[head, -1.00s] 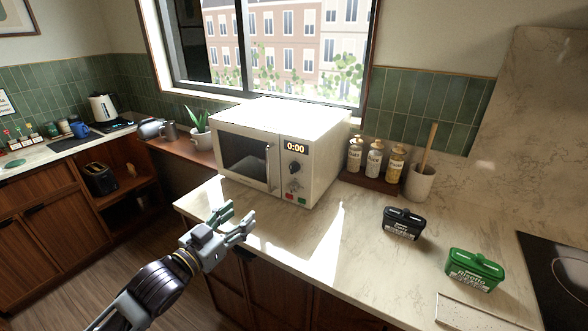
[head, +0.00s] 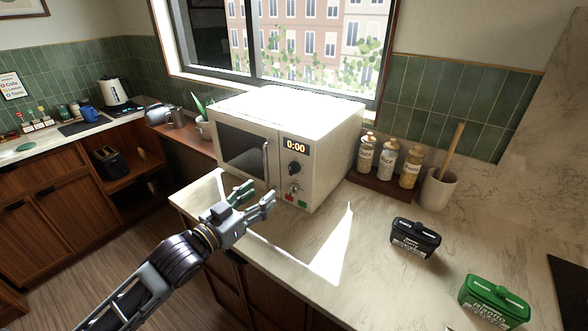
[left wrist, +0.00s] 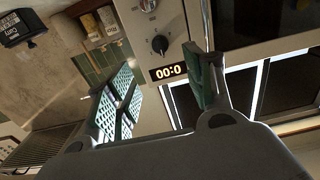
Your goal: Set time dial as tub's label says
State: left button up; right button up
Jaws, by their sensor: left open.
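The cream microwave (head: 245,140) stands on the counter with its door shut and its display (head: 296,147) reading 0:00. Its black upper dial (head: 294,168) sits below the display, with a smaller knob (head: 293,188) under it. In the left wrist view the dial (left wrist: 160,45) and the display (left wrist: 168,72) appear upside down. A black tub (head: 414,238) and a green tub (head: 495,301) stand to the right; their label print is too small to read surely. My left gripper (head: 257,192) is open and empty in front of the microwave, apart from the dial. My right gripper is not in view.
Several bottles (head: 388,160) stand on a dark tray beside the microwave, near a utensil crock (head: 438,188). A red and a green button sit low on the microwave panel. The counter (head: 330,235) before the microwave is clear.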

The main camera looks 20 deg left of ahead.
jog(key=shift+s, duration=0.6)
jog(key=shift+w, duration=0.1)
